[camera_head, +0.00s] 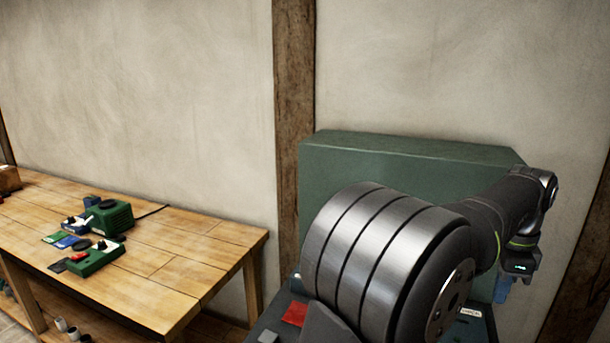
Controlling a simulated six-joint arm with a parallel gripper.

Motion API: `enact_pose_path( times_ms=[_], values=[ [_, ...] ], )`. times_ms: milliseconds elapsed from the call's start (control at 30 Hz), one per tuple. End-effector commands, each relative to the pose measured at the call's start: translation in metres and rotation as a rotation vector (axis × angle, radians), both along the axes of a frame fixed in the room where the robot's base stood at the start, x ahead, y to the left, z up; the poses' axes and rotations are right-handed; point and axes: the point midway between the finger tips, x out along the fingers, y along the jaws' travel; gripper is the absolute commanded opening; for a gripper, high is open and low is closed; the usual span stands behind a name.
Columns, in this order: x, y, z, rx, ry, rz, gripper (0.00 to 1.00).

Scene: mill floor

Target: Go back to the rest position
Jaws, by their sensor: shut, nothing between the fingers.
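My arm reaches to the right from behind a large ringed metal cylinder, and its dark wrist bends down near the right edge. My gripper (519,268) is at the end of it, with a small green light on its dark body. It is shut and holds nothing. It hangs in front of the right part of a green panel (400,160). Its fingertips are small and hard to make out. A small blue part (502,290) shows just below and left of it; I cannot tell what it belongs to.
A wooden table (215,250) at left bears a green box-shaped device (112,219), a flatter green device (95,261) and small coloured cards. A red square (295,313) lies on a dark surface at bottom centre. A plaster wall with timber posts stands behind.

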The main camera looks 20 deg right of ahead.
Motion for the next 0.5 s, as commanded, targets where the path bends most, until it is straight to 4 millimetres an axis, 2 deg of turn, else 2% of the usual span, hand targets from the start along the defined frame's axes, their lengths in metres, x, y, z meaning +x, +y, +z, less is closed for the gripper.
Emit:
enact_pose_path(
  times_ms=[33, 433, 500],
  values=[
    [-0.001, 0.001, -0.014, 0.008, 0.001, -0.001, 0.0],
    [-0.002, 0.0, -0.094, 0.008, -0.001, 0.0, 0.0],
    [-0.001, -0.001, -0.071, -0.001, -0.004, 0.0, 0.0]
  ],
)
